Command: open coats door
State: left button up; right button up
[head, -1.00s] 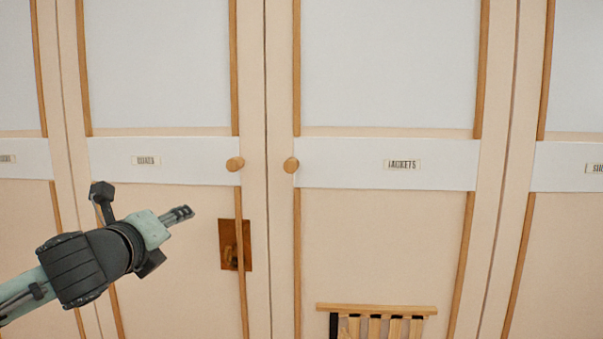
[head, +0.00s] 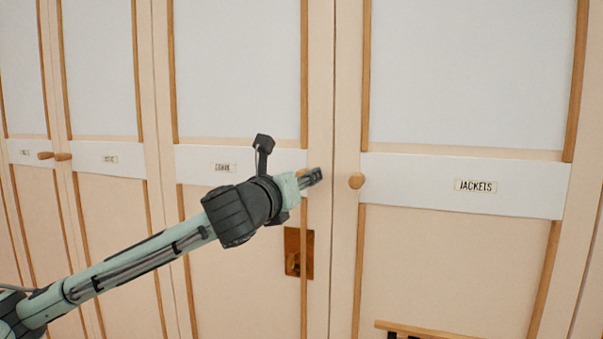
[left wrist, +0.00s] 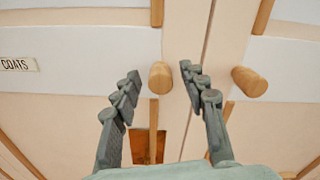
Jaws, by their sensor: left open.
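The coats door (head: 240,100) is a cream wardrobe panel with wood strips. Its white band bears a label (head: 223,168), which reads COATS in the left wrist view (left wrist: 18,64). The door looks shut. Its round wooden knob (left wrist: 160,77) shows in the left wrist view, beyond and between my fingertips, and is mostly hidden behind my gripper in the head view. My left gripper (head: 314,177) is open; in the left wrist view its fingers (left wrist: 160,84) are spread to either side of the knob. I cannot tell whether they touch it. My right gripper is not in view.
The jackets door (head: 475,187) stands to the right, with its own knob (head: 356,181) close by my left gripper. A brown plate (head: 299,253) sits below the coats knob. A slatted wooden item (head: 430,330) is at the lower right. More doors with knobs (head: 62,156) run left.

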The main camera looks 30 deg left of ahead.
pick_arm(q)
jog(key=shift+w, duration=0.4)
grip_shut()
